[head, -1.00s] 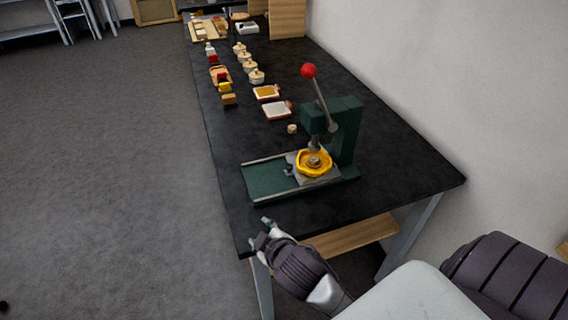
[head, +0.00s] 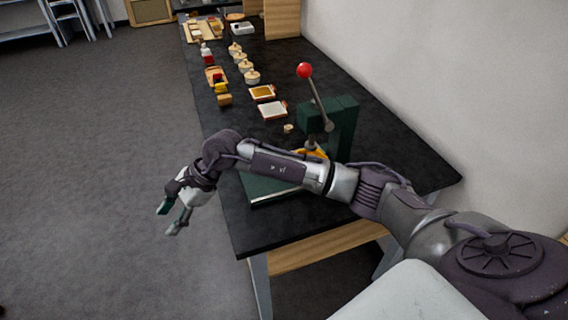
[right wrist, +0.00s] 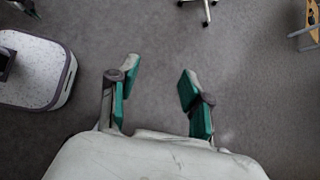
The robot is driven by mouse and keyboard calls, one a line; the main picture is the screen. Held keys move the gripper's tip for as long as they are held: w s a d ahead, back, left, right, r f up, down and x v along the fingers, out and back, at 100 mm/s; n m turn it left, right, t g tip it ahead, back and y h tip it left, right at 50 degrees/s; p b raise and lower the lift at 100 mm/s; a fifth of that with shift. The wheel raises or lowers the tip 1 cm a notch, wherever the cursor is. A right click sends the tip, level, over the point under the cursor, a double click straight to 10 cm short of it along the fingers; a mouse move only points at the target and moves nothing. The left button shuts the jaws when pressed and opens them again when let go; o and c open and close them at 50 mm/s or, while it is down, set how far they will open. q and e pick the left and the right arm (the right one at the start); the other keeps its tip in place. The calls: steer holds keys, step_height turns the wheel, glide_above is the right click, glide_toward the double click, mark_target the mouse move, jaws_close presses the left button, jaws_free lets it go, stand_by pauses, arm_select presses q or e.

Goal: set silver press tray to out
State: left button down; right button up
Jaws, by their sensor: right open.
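The green press (head: 343,127) stands on the black table, with its lever and red ball (head: 304,70) raised. My right arm crosses in front of the press and hides the silver tray. Only a bit of the yellow piece (head: 311,153) shows above the arm. Part of the green press base (head: 262,188) shows below the arm. My right gripper (head: 170,220) is open and empty, past the table's left edge and over the floor. In the right wrist view the open fingers (right wrist: 157,95) have only floor between them.
The black table (head: 375,100) runs along the wall. Two small trays (head: 272,110), several lidded pots (head: 246,66) and small coloured blocks (head: 224,99) stand behind the press. The grey floor (head: 95,180) left of the table is clear.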

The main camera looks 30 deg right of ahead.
steer(key=w+d+r+h, duration=0.2)
steer(key=d+h, duration=0.2)
steer(key=d, duration=0.6)
steer(key=w+d+r+n+h, duration=0.15)
steer(key=d+h, duration=0.35)
steer(key=d, duration=0.5)
steer(key=w+d+r+h, duration=0.2)
steer(key=d+h, duration=0.2)
steer(key=d, duration=0.5)
steer(key=shift+g, duration=0.4)
steer(key=p+x, duration=0.1)
steer(key=x, duration=0.5)
steer(key=p+x, duration=0.2)
steer(key=x, duration=0.5)
steer(key=shift+s+d+f, duration=0.2)
steer(key=shift+f, duration=0.1)
jaws_close()
